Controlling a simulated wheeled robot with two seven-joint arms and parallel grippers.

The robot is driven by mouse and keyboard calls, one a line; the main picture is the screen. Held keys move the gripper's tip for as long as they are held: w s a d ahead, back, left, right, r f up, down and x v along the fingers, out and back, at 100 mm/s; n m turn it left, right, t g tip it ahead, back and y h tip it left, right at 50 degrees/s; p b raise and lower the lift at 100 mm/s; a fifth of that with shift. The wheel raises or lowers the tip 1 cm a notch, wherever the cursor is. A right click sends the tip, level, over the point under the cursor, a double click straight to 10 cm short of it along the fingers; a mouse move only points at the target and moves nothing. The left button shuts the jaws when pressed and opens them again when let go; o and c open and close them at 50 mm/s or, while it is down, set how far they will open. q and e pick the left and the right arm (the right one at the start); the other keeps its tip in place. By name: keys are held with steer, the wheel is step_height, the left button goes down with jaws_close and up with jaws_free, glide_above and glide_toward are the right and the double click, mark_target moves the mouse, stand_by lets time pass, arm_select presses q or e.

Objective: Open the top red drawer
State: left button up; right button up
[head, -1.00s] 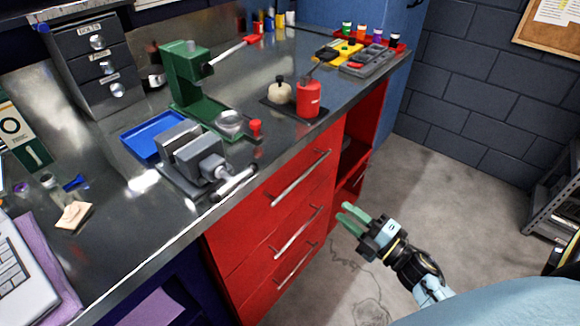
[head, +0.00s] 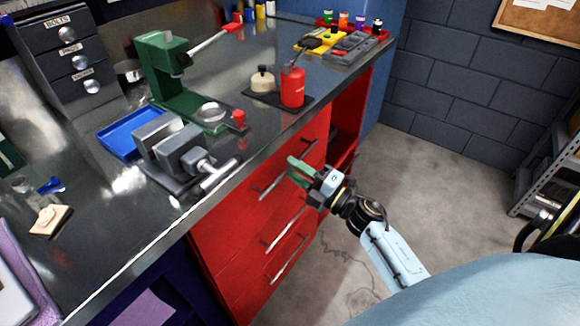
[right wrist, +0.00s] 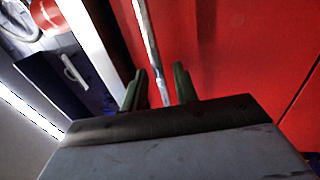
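The top red drawer (head: 232,212) is the uppermost drawer front in the red cabinet under the bench, and it looks closed. Its silver bar handle (head: 272,187) is partly hidden behind my right gripper (head: 297,171) in the head view. In the right wrist view the handle (right wrist: 148,40) runs down between the two green fingers of my right gripper (right wrist: 157,88). The fingers are apart, one on each side of the bar, with a gap showing. The red drawer front (right wrist: 230,50) fills the view beyond them. My left gripper is not in view.
Two more red drawers with bar handles lie below. The bench top (head: 100,215) above carries a grey vise (head: 178,152), a green press (head: 165,75), a blue tray (head: 128,132) and a red can (head: 292,87). The floor (head: 430,190) in front of the cabinet is clear.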

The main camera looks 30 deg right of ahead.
steer(key=shift+x, duration=0.9)
steer(key=shift+c, duration=0.2)
jaws_close()
